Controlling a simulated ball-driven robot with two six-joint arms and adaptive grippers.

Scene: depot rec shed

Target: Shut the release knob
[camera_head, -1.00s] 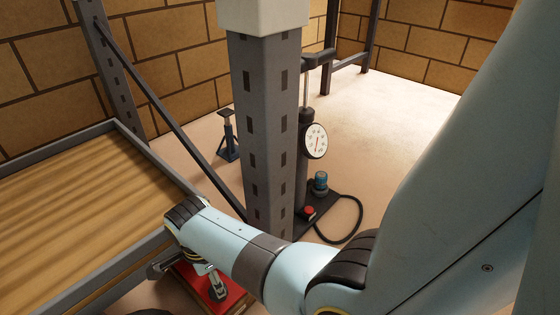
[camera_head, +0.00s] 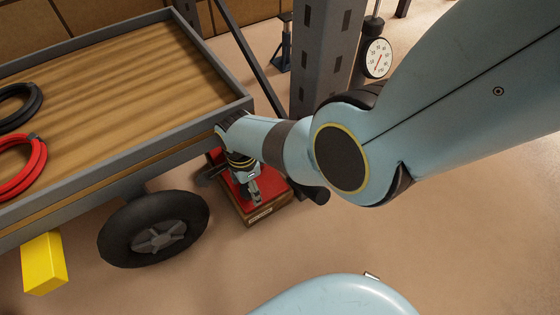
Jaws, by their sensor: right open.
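My right gripper (camera_head: 254,194) points down over a low red-topped block (camera_head: 262,204) with a wooden side and a small label, on the floor beside the cart. It is open; I cannot tell whether its fingers touch the block. I cannot make out a release knob; my right arm covers part of the block and the floor behind it. A dark rounded bar end (camera_head: 318,195) sticks out from behind the arm near the block. The pump's white gauge (camera_head: 377,57) shows behind the post, its base hidden by my arm. My left gripper is out of view.
A wood-bedded cart (camera_head: 120,75) with a grey rim and black wheel (camera_head: 153,230) stands close left of the gripper. A grey post (camera_head: 325,50) rises behind. A yellow block (camera_head: 44,264) is lower left. Floor right of the red-topped block is clear.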

